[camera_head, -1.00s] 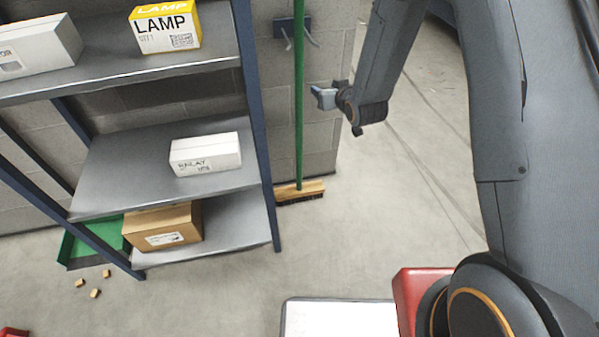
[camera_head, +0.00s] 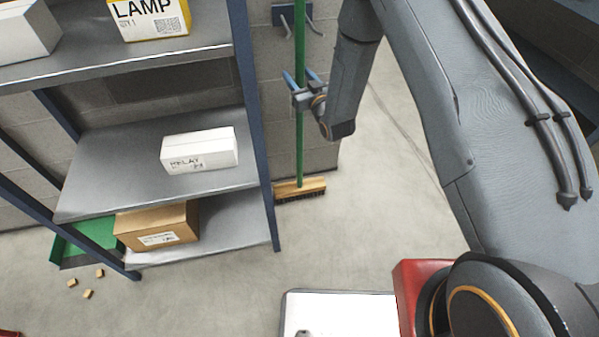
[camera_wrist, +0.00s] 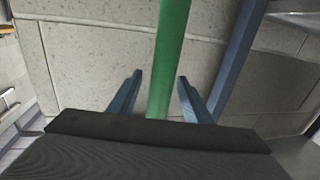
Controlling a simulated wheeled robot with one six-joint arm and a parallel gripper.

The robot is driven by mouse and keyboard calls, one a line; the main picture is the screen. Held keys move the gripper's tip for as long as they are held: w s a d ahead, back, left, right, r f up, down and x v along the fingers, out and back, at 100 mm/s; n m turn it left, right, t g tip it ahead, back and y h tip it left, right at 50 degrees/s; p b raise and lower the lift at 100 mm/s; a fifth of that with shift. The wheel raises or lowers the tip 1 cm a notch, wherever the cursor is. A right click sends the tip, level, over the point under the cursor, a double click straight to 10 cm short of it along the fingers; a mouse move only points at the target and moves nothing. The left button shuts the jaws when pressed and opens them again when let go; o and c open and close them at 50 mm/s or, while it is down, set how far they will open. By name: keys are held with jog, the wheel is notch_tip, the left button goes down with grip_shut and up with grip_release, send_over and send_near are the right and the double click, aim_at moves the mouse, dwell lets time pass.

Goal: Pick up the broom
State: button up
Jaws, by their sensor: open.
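The broom (camera_head: 299,150) stands upright against the block wall, right of the shelf, with a green handle and a wooden head (camera_head: 300,188) with dark bristles on the floor. My gripper (camera_head: 302,78) is at the handle's upper part. In the wrist view, the green handle (camera_wrist: 168,60) runs between the two blue fingers of my gripper (camera_wrist: 157,92), with a gap showing on each side. The fingers are open. The broom's head is out of the wrist view.
A wall hook (camera_head: 292,15) is behind the handle's upper part. The blue-posted shelf (camera_head: 258,120) stands close on the left, bearing a lamp box (camera_head: 150,18), a white relay box (camera_head: 199,150) and a cardboard box (camera_head: 157,226). A green dustpan-like tray (camera_head: 88,240) and wooden bits lie lower left.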

jog(key=shift+x, duration=1.1)
grip_shut()
dwell(0.5)
jog(key=shift+a+r, duration=0.1)
